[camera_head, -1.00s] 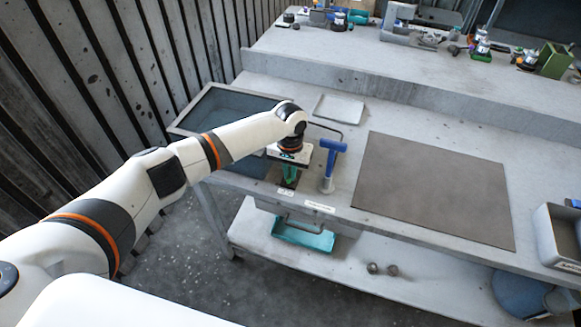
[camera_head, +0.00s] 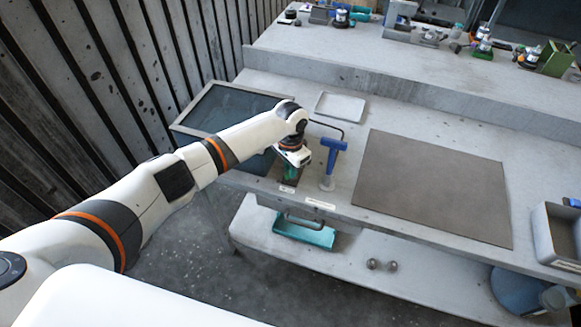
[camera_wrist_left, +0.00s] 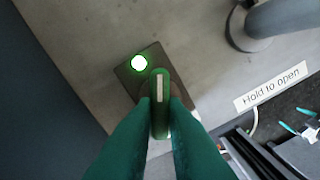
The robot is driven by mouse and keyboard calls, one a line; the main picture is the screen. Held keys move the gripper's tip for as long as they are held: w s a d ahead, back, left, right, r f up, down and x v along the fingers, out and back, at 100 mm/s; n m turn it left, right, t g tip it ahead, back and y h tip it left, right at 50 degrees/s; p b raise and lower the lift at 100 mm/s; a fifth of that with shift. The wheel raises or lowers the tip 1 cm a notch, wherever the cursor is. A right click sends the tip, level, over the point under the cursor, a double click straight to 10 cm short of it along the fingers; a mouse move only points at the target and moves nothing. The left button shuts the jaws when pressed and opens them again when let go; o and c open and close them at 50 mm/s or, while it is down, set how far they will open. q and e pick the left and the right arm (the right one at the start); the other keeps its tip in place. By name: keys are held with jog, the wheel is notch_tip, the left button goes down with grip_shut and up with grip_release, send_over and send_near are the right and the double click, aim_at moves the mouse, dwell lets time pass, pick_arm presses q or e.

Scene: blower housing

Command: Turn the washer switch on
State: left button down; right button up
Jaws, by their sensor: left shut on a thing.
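The washer switch shows in the left wrist view as a dark rectangular plate (camera_wrist_left: 126,78) with a green lever (camera_wrist_left: 160,75) and a round lamp (camera_wrist_left: 139,62) glowing green-white. In the head view the switch sits near the bench's front edge, mostly hidden by my left gripper (camera_head: 289,174). In the left wrist view the green fingers of my left gripper (camera_wrist_left: 160,112) are closed on the lever from both sides. My right gripper is not in view.
A blue-topped post (camera_head: 332,148) stands just right of the switch. A label reading "Hold to open" (camera_wrist_left: 271,86) is on the front edge. A brown mat (camera_head: 435,190) lies to the right, and a sink-like basin (camera_head: 225,112) is left. A teal tray (camera_head: 303,233) is below.

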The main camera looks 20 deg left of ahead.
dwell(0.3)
pick_arm(q)
jog(key=c, duration=1.5)
grip_release()
jog(key=shift+o, duration=0.2)
notch_tip(320, 180, up, 12)
jog(key=b, duration=0.2)
